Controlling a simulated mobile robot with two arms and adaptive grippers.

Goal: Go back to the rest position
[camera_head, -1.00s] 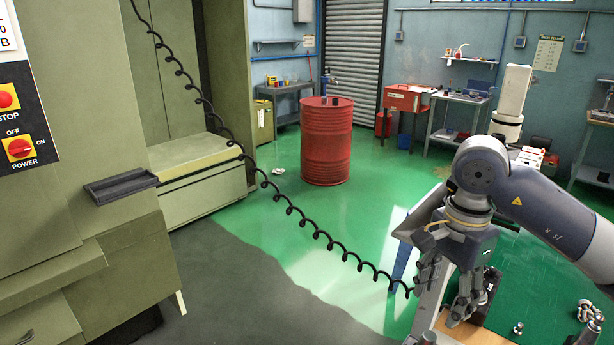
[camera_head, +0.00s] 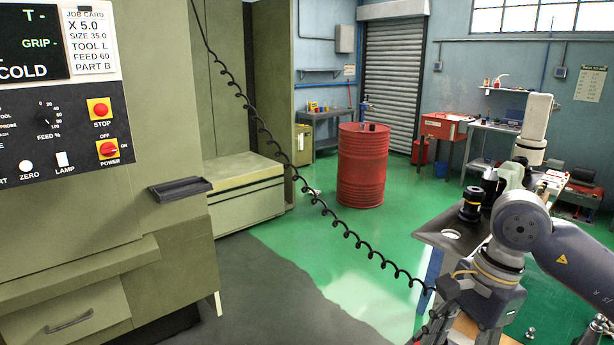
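One arm of mine comes in from the right, so I take it as my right arm. Its wrist hangs at the lower right of the head view, with the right gripper (camera_head: 437,331) below it at the bottom edge. The fingers are mostly cut off or hidden, so I cannot tell their opening or whether they hold anything. My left gripper is not in view. Behind the wrist is a dark-topped cart (camera_head: 432,239) with a round hole, and a black tool holder (camera_head: 471,206) stands on it.
A machine with a control panel (camera_head: 60,125) fills the left side. A red drum (camera_head: 361,170) stands on the green floor mid-room. A black coiled cable (camera_head: 319,203) hangs from top left to my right wrist area. Floor between machine and drum is clear.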

